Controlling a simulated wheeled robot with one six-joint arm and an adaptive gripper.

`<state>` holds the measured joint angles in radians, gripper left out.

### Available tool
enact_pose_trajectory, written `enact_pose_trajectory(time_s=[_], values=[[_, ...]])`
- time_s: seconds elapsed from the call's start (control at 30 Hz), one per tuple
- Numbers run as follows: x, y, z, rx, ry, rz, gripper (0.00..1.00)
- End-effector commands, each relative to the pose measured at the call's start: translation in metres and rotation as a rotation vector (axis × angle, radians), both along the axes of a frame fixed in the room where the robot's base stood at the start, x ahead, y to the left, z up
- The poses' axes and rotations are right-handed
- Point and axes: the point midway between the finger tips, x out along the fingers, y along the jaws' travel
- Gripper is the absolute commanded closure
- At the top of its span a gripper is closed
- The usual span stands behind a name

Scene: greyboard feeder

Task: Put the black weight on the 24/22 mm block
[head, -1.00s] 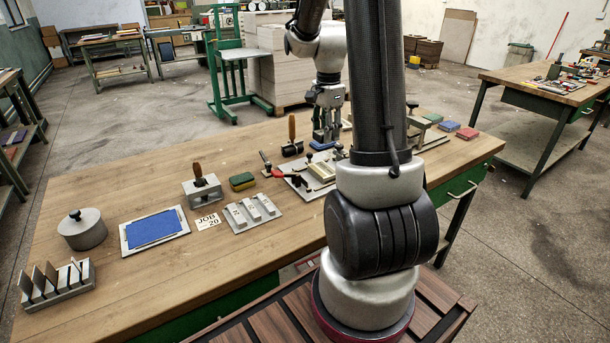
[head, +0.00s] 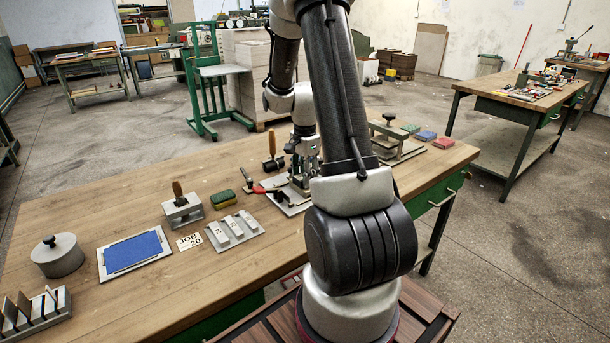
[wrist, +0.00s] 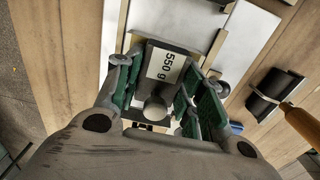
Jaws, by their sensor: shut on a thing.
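My gripper (wrist: 160,95) is shut on the black weight (wrist: 168,88), a dark block with a white "550 g" label and a round knob, held between the green-padded fingers. In the head view my gripper (head: 303,165) is low over the metal fixture (head: 286,200), partly hidden behind my arm. The weight cannot be made out there. In the wrist view pale plates with brass-coloured strips (wrist: 220,42) lie beneath the weight; whether it touches them I cannot tell. Three grey stepped blocks (head: 232,229) stand on a plate at the table's middle; their markings are too small to read.
Left of the blocks are a JOB 20 card (head: 190,242), a wooden-handled tool in a holder (head: 181,207), a blue pad (head: 136,252) and a lidded round pot (head: 57,255). The back left tabletop is clear.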

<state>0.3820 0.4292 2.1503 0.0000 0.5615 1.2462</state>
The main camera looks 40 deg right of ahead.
Motion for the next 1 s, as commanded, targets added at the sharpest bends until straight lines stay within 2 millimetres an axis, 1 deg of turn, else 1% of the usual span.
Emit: enact_pose_trajectory(time_s=[0.07,0.1,0.2,0.5,0.57,0.63,0.77,0.9,1.0], values=[[0.000,0.000,-0.001,0.000,0.000,0.000,1.00],[0.000,0.000,-0.002,0.000,0.001,0.000,0.56],[0.000,0.000,-0.002,0.000,0.001,0.000,0.40],[0.000,0.000,-0.001,0.000,0.000,0.000,0.40],[0.000,0.000,0.002,0.000,-0.001,0.000,0.40],[0.001,0.000,0.009,-0.001,-0.002,0.000,0.40],[0.001,0.000,0.034,-0.001,-0.004,0.000,0.40],[0.001,0.000,0.067,-0.002,-0.005,0.000,0.40],[0.001,0.000,0.088,-0.001,-0.004,0.000,0.40]])
